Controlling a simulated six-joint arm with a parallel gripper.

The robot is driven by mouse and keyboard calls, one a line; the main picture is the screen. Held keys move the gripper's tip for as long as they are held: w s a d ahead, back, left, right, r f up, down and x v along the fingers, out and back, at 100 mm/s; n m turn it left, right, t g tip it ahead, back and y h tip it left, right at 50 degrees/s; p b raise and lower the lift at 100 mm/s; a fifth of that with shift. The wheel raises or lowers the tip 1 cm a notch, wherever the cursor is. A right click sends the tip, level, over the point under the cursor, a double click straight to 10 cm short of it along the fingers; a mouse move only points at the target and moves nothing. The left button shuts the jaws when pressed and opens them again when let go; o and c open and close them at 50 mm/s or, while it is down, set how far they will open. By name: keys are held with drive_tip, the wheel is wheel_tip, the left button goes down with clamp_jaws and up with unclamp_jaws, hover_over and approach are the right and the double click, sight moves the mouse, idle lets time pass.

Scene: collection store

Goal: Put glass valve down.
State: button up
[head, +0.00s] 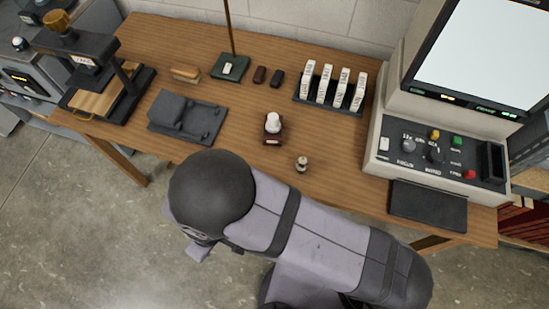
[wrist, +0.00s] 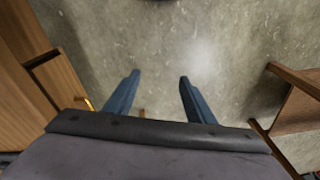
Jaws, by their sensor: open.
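A small pale, glassy piece with a dark band (head: 301,164), which looks like the glass valve, stands upright on the wooden table near its front edge. It is too small to make out fully. My gripper (wrist: 159,76) shows in the wrist view as two blue fingers spread apart with only floor between them. It is open and empty, off the table's front edge and apart from the glassy piece. In the head view my arm hides most of the gripper. The wrist view does not show the glassy piece.
Bare wood surrounds the glassy piece.

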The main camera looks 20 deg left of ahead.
drive_tip(key=w+d+n+t+h, duration=0.1)
drive_tip(key=d+n+h, duration=0.2)
drive_tip(key=d+n, duration=0.25)
drive_tip(key=n+t+h+b, duration=0.6)
drive_tip(key=t+h+b, duration=0.4)
drive_tip(key=b, duration=0.4)
approach(297, 165)
drive_tip(key=w+f, duration=0.1)
drive_tip(key=w+d+f, duration=0.1)
drive_tip(key=f, duration=0.1)
drive_tip(key=shift+w+d+f, duration=0.15)
drive_tip(key=shift+f, duration=0.15)
drive_tip(key=shift+w+d+r+h+b, duration=0.25)
drive_tip(key=shift+r+h+b, duration=0.2)
drive_tip(key=shift+h+b, duration=0.55)
drive_tip(key=shift+w+r+m+h+b, duration=0.1)
drive_tip(key=shift+r+m+h+b, duration=0.15)
drive_tip(key=shift+r+h+b, duration=0.15)
drive_tip(key=p+x, duration=0.2)
drive_tip(key=x, duration=0.4)
drive_tip(key=shift+d+r, duration=0.1)
drive_tip(key=shift+w+d, duration=0.25)
drive_tip(key=shift+d, duration=0.1)
